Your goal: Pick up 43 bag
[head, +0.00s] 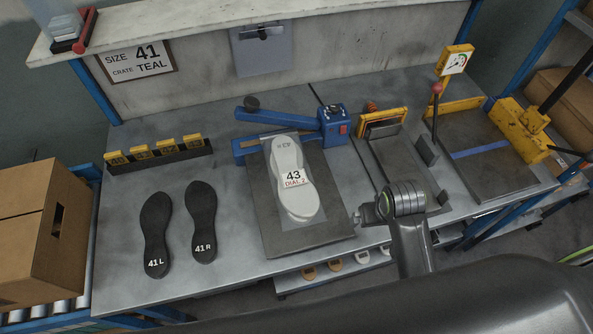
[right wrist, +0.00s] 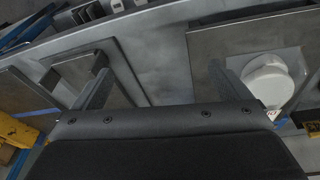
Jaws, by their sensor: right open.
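The 43 bag (head: 318,212) is a clear bag with a pale sole (head: 286,155) in it, labelled "43 DIAL 2". It lies flat on a dark plate (head: 270,232) in front of a blue sealer-like device (head: 334,125) at mid bench. In the right wrist view the pale sole (right wrist: 268,82) shows at the right, partly cut off, beside one finger. My right gripper (right wrist: 160,82) is open and empty, its fingers wide apart, with bare bench between them. In the head view my right arm reaches in just right of the plate. My left gripper is not in view.
Black soles 41 L (head: 156,230) and 41 R (head: 201,215) lie at the left. Yellow-topped blocks (head: 160,152) stand behind them. A yellow-framed press (head: 470,150) stands at the right. A sign (head: 137,60) reads "SIZE 41, CRATE TEAL". A cardboard box (head: 35,230) is at the far left.

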